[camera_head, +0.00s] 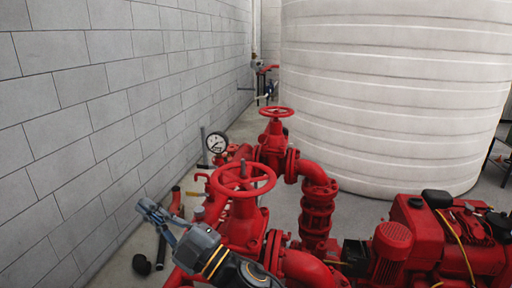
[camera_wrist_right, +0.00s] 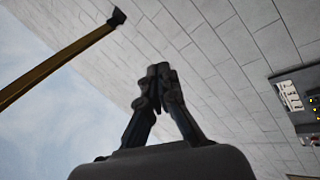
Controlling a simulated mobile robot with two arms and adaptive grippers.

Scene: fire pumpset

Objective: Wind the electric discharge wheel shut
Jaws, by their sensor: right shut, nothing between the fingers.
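Two red handwheels stand on red valves. The nearer handwheel (camera_head: 243,178) is spoked and sits low in the middle of the head view. The farther handwheel (camera_head: 277,112) is behind it. No label shows which is the electric discharge wheel. My right gripper (camera_head: 146,208) is left of the nearer wheel and apart from it, pointing toward the wall. Its fingers are closed together and empty; they also show in the wrist view (camera_wrist_right: 160,75), where no wheel is in view. My right forearm hides part of the nearer valve's lower body. My left gripper is not in view.
A grey block wall (camera_head: 75,110) runs along the left. A large white tank (camera_head: 395,90) fills the back right. A pressure gauge (camera_head: 217,142) stands behind the nearer wheel. A red motor (camera_head: 393,252) is at lower right. The wrist view shows a control panel (camera_wrist_right: 297,103).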

